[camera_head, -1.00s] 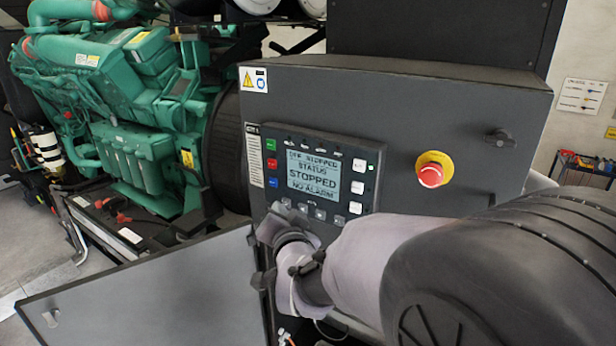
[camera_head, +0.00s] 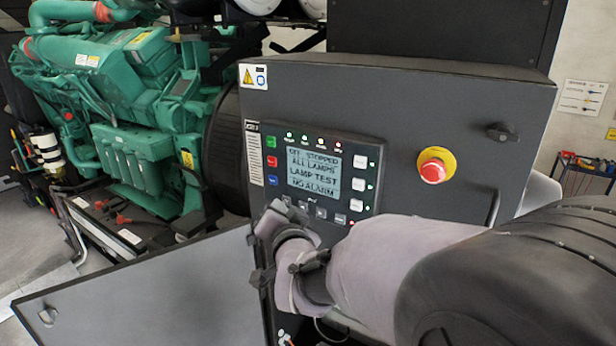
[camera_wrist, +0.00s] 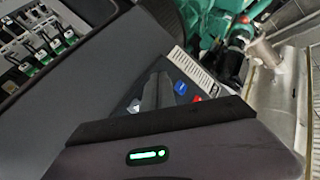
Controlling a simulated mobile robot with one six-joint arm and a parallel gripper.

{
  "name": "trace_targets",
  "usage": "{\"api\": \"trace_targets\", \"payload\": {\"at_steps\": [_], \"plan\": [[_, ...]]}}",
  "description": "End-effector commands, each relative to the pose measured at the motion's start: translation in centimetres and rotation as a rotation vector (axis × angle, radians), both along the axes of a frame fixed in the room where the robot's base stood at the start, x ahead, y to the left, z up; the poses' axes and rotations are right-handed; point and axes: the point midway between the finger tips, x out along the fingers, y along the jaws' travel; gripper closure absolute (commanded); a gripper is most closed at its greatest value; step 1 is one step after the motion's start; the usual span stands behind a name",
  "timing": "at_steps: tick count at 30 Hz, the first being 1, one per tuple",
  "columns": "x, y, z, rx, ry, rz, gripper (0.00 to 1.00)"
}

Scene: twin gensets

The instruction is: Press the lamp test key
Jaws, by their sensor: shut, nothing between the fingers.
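The genset control panel (camera_head: 322,150) is on the front of the dark grey cabinet. Its display (camera_head: 313,172) reads "ALL LAMPS", "LAMP TEST" and "NO ALARM". Small lamps along the panel's top edge and beside the right-hand keys are lit. My gripper (camera_wrist: 152,92) is shut and empty, its dark fingers reaching to the panel face near the blue key (camera_wrist: 180,88) and red key (camera_wrist: 196,99). In the head view my wrist covers the panel's lower left corner and hides the fingertips. I cannot make out the lamp test key or the contact.
A red emergency stop on a yellow collar (camera_head: 433,170) is right of the panel. An open grey door (camera_head: 150,290) hangs at lower left. The green engine (camera_head: 120,110) stands behind. Wiring and terminals (camera_wrist: 40,40) show at upper left in the wrist view.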

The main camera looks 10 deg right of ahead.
Motion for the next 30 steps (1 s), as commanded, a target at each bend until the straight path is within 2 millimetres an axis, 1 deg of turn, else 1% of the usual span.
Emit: {"api": "trace_targets", "payload": {"at_steps": [4, 11, 14, 21, 24, 30], "plan": [[-0.7, 0.6, -0.2, 0.000, 0.001, 0.002, 1.00], [-0.8, 0.6, -0.1, 0.000, 0.001, 0.001, 1.00], [-1.6, 1.3, -0.1, 0.002, -0.001, 0.003, 1.00], [-4.3, 3.4, -0.1, 0.003, 0.000, 0.003, 1.00], [-5.1, 4.1, -0.1, 0.001, 0.001, 0.003, 1.00], [-5.5, 4.3, 0.0, 0.000, 0.001, 0.001, 1.00]]}}
